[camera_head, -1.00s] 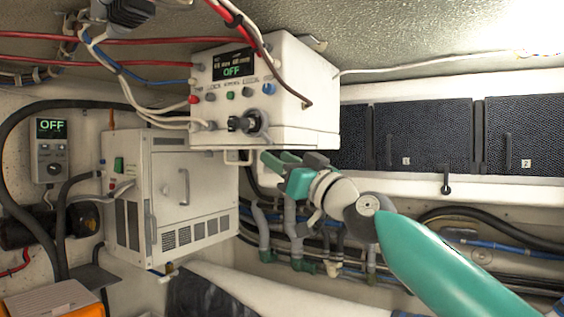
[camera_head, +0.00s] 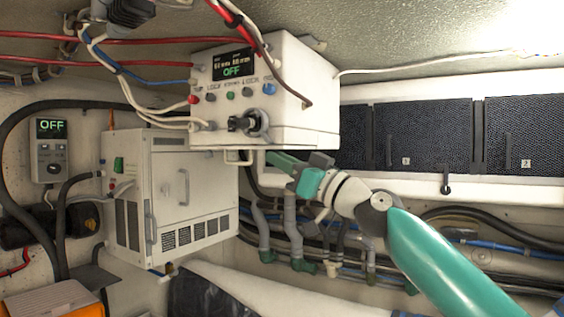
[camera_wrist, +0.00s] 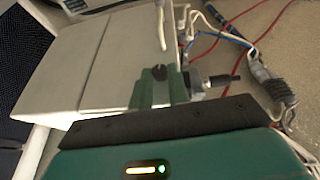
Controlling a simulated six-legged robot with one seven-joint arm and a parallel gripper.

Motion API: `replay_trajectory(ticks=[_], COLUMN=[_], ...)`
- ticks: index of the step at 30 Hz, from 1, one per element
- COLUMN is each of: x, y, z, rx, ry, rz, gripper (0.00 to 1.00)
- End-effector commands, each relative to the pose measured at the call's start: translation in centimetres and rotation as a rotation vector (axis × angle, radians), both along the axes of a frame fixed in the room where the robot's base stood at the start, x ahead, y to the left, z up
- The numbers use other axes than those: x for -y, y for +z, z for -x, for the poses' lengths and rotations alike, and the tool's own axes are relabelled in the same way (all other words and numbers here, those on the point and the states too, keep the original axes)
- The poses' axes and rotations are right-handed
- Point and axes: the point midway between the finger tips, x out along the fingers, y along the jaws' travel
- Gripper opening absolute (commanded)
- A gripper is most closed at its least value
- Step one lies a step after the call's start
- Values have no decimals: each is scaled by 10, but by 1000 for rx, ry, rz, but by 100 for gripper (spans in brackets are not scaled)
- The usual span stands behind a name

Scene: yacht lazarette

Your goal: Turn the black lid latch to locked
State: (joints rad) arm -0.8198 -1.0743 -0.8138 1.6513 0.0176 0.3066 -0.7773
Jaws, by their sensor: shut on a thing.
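A small black knob (camera_wrist: 160,73), which looks like the lid latch, sits between the green fingertips in the wrist view. My gripper (camera_wrist: 160,80) is shut on it, with one finger on each side. In the head view my gripper (camera_head: 281,158) is just under the lower edge of the white control box (camera_head: 310,110). The latch is hidden there behind the fingers and the box, so its turn angle cannot be read.
A black plug (camera_head: 245,124) sticks out of the box front, near the fingers in the wrist view (camera_wrist: 221,80). Red and white cables (camera_head: 255,45) hang over the box. A white cabinet (camera_head: 185,190) stands below left. Hoses and pipes run behind my arm.

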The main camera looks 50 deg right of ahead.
Motion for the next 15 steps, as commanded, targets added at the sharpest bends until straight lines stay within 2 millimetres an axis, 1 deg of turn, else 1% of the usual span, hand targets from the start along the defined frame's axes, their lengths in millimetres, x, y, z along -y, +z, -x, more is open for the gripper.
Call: replay_trajectory(ticks=[15], x=[12], y=[0], z=[-3], rx=[5], ry=[477], rz=[-3], gripper=[0])
